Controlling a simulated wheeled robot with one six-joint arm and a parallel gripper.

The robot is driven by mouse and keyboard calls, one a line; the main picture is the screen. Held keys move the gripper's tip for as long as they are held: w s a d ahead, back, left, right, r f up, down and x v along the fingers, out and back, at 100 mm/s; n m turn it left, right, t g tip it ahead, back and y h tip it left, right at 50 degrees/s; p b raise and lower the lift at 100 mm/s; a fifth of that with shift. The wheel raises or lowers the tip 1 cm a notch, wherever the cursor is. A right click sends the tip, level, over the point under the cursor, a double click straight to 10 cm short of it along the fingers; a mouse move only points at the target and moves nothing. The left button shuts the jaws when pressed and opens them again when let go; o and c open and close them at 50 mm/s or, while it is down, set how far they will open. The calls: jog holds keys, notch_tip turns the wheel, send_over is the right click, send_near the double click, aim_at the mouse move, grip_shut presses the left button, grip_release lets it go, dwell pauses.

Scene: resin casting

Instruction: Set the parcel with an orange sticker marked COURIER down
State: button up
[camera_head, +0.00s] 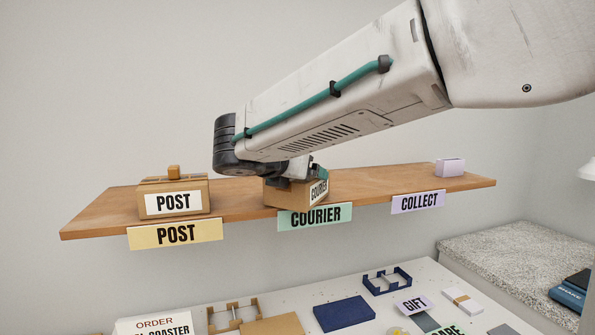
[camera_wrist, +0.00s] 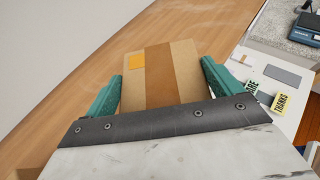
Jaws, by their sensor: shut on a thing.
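The parcel (camera_head: 284,195) is a brown cardboard box with a white COURIER label on its side. It is at the wooden shelf (camera_head: 240,201), above the green COURIER sign (camera_head: 315,216), and looks turned and slightly tilted. I cannot tell whether its base touches the shelf. In the wrist view the parcel (camera_wrist: 185,85) shows a darker tape strip and an orange sticker (camera_wrist: 137,61). My gripper (camera_wrist: 162,86) is shut on it, with one teal finger on each side. In the head view my gripper (camera_head: 300,174) partly hides the parcel's top.
A POST parcel (camera_head: 173,199) stands left on the shelf above a yellow POST sign (camera_head: 176,233). A small lilac box (camera_head: 450,167) stands right, near the COLLECT sign (camera_head: 418,202). Bare shelf lies between. A white table (camera_head: 290,301) with several items is below.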

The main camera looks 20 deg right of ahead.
jog(key=o, duration=0.9)
jog(key=shift+f, duration=0.1)
jog(key=shift+s+a+r, duration=0.1)
jog(key=shift+a+r, duration=0.05)
jog(key=shift+r, duration=0.15)
jog(key=v, duration=1.1)
jog(key=shift+s, duration=0.2)
jog(key=shift+a+r, duration=0.15)
